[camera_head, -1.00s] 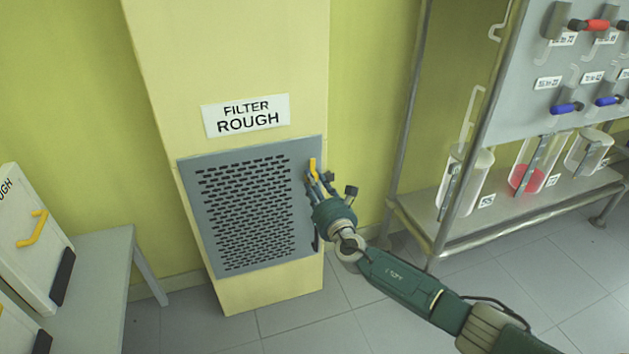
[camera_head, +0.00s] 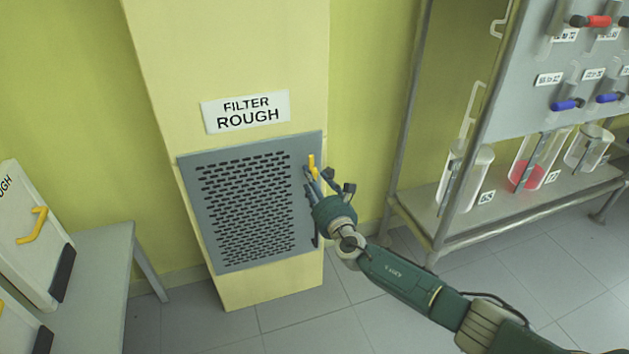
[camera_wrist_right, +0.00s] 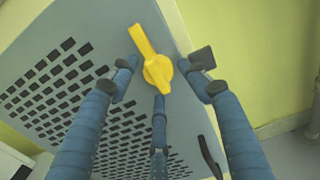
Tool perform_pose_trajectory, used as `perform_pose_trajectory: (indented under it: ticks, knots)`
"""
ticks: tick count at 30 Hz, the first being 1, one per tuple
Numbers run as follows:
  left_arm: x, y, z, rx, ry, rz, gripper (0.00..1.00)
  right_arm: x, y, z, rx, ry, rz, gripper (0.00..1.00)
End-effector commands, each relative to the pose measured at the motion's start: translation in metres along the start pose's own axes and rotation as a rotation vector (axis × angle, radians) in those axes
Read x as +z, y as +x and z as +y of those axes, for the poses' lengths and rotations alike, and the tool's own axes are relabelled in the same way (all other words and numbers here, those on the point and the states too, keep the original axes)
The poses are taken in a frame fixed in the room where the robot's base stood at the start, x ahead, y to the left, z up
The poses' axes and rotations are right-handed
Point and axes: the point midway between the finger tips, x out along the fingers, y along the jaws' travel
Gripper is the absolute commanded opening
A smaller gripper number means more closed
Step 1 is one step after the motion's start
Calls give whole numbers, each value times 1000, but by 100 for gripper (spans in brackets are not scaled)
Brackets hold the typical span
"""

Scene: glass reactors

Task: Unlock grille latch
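The grey perforated grille (camera_head: 245,205) is set low in the yellow column under the "FILTER ROUGH" sign (camera_head: 246,111). Its yellow latch (camera_head: 311,162) is on the upper right edge, with its handle upright. In the right wrist view the latch (camera_wrist_right: 155,72) shows a round knob and a handle slanting to the upper left. My right gripper (camera_head: 325,182) is at the latch from the lower right. In the wrist view its blue fingers (camera_wrist_right: 163,84) are spread, with the latch between them. I cannot tell whether any finger touches it. My left gripper is not in view.
A metal rack (camera_head: 440,240) with glass vessels stands to the right. A grey bench (camera_head: 100,275) with white panels having yellow handles (camera_head: 33,226) is at the left. A dark handle (camera_wrist_right: 210,158) is on the grille's edge below the latch. The floor in front is clear.

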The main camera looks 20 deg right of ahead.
Motion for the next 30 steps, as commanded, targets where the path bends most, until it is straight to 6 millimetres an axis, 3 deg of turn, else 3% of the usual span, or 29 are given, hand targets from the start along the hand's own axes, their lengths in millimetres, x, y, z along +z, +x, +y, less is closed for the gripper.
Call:
perform_pose_trajectory:
  ticks: [8,21,30]
  knots:
    - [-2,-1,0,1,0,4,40,2,-9,-1,-1,1,-4,49]
    - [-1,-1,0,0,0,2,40,0,-71,0,0,1,0,49]
    - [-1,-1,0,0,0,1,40,0,-80,0,0,-1,0,49]
